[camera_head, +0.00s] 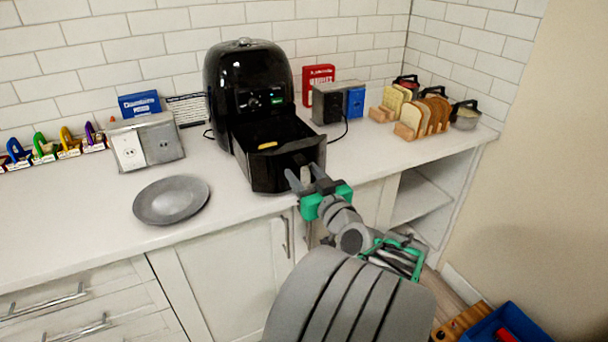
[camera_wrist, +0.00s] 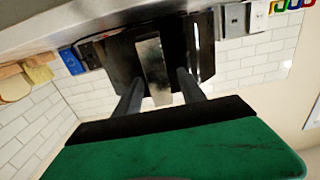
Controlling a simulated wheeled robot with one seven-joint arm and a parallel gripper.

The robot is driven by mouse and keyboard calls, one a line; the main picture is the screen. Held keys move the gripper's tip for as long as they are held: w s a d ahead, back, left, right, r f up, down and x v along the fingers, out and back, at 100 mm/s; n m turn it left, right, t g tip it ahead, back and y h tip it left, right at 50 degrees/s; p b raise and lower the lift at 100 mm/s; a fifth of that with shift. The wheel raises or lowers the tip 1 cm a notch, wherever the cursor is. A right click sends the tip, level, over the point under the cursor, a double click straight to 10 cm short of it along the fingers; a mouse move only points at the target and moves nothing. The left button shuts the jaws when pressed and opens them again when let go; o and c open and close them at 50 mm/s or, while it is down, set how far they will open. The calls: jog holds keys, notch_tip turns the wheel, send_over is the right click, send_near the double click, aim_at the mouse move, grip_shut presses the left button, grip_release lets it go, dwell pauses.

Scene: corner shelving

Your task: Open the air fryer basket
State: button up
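The black air fryer (camera_head: 248,82) stands on the white counter against the tiled wall. Its basket (camera_head: 262,176) is slid out toward the front, with the inside visible from above and a small yellow item (camera_head: 268,146) in it. My gripper (camera_head: 305,176) is at the front of the basket with its fingers apart. In the wrist view, which looks upside down, my gripper (camera_wrist: 160,80) has one finger on each side of the pale metallic basket handle (camera_wrist: 153,68). A gap shows beside the handle; contact with the fingers is unclear.
A grey plate (camera_head: 171,200) lies left of the basket. A socket box (camera_head: 146,142) stands behind it. Right of the fryer are another outlet box (camera_head: 330,104) and a toast rack (camera_head: 416,112). Cabinet handles (camera_head: 286,238) project below the counter edge. A blue crate (camera_head: 508,325) is at lower right.

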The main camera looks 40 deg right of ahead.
jog(key=b+v, duration=0.1)
jog(key=v, duration=0.6)
jog(key=shift+s, duration=0.4)
jog(key=shift+a, duration=0.15)
jog(key=w+a+f+n+g+y+p, duration=0.2)
jog(key=w+a+f+g+y, duration=0.15)
jog(key=a, duration=0.45)
jog(key=w+a+f+n+g+y+p, duration=0.2)
jog(key=w+a+f+g+y+p, duration=0.15)
jog(key=a, duration=0.55)
jog(key=s+a+r+g+h+p, duration=0.2)
jog(key=s+a+g+p, duration=0.1)
jog(key=s+a+g, duration=0.4)
jog(key=s+a, duration=0.1)
jog(key=a, duration=0.2)
jog(key=shift+a+r+m, duration=0.2)
jog(key=shift+m, duration=0.2)
